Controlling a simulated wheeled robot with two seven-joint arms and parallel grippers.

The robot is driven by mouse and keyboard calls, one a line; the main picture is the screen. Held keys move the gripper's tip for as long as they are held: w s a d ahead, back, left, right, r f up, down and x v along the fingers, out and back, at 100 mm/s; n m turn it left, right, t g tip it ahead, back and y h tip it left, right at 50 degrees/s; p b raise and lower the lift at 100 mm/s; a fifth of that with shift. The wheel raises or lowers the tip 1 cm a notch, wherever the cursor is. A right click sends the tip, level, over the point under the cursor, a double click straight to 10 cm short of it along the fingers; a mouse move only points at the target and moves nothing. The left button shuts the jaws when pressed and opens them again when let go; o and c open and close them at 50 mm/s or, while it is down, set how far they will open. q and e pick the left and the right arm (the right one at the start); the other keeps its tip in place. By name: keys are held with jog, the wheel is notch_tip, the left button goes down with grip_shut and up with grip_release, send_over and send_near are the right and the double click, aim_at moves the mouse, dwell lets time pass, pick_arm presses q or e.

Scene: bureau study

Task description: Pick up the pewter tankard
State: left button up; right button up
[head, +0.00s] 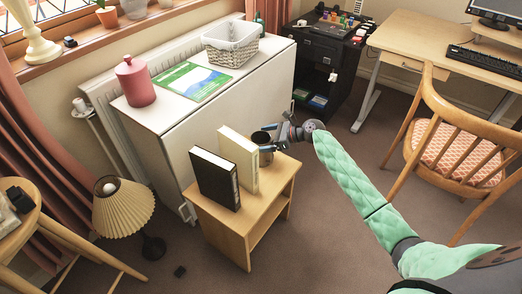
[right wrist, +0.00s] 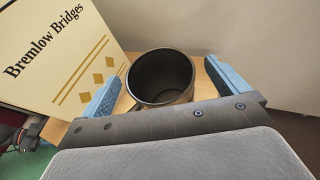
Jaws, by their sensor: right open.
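The pewter tankard (head: 262,138) is a dark grey metal cup standing upright on the small wooden side table (head: 240,222), next to a cream book. In the right wrist view the tankard (right wrist: 161,76) shows its open dark mouth. My right gripper (head: 264,142) is at the tankard. In the right wrist view its two blue fingers (right wrist: 166,84) are open, one on each side of the tankard, with a gap visible at the right. Whether either finger touches it I cannot tell. My left gripper is not in view.
A cream book (head: 238,158), titled Bremlow Bridges in the right wrist view (right wrist: 62,52), and a black book (head: 214,180) stand upright left of the tankard. A white cabinet (head: 185,135) rises behind the side table. A wooden chair (head: 455,150) stands at the right, a lamp (head: 122,207) at the left.

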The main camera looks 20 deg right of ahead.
jog(key=shift+c, duration=0.2)
jog(key=c, duration=1.5)
jog(key=shift+c, duration=1.1)
jog(key=shift+r, duration=0.1)
